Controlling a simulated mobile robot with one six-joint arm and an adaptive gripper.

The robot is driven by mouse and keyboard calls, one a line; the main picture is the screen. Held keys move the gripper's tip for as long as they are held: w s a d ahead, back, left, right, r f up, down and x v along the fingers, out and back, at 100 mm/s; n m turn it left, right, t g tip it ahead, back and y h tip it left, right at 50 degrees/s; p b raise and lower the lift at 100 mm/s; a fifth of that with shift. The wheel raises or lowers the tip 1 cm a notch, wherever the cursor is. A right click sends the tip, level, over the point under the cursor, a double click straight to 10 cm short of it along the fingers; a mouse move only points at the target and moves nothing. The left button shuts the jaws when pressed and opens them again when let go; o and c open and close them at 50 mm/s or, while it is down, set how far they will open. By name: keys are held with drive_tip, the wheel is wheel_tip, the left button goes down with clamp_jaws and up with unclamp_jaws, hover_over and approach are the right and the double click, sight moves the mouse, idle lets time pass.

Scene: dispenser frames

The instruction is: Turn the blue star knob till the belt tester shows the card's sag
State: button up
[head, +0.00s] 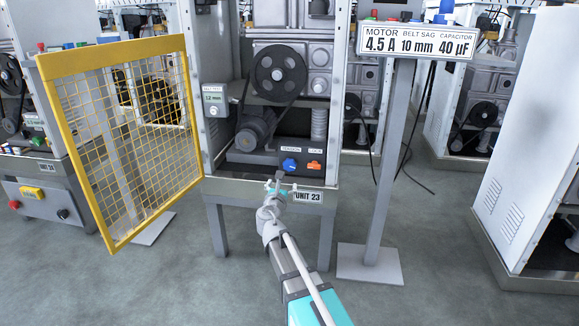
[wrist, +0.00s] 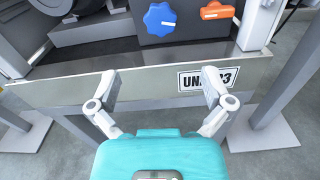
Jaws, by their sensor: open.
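The blue star knob (head: 290,165) sits on a dark panel under the "TENSION" label, low in the frame of Unit 23. It also shows in the wrist view (wrist: 160,19), above and beyond my fingertips. My gripper (head: 279,185) is open and empty in front of the unit's lower edge, apart from the knob; its two fingers stand wide in the wrist view (wrist: 163,85). The card (head: 417,42) on a stand reads belt sag 10 mm.
An orange lock knob (head: 314,165) sits just right of the blue knob. A yellow mesh door (head: 120,140) stands open on the left. The card's post (head: 393,150) rises close on the right. The unit's front rail (wrist: 140,82) lies before my fingers.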

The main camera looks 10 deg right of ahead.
sight(290, 166)
drive_tip(key=x, duration=1.3)
drive_tip(key=shift+w+d+f, duration=0.1)
drive_tip(key=shift+w, duration=0.2)
drive_tip(key=c, duration=1)
drive_tip(key=shift+c, duration=0.2)
drive_tip(key=shift+m, duration=0.5)
drive_tip(key=m, duration=0.3)
drive_tip(key=shift+d+m, duration=0.1)
drive_tip(key=shift+m, duration=1.9)
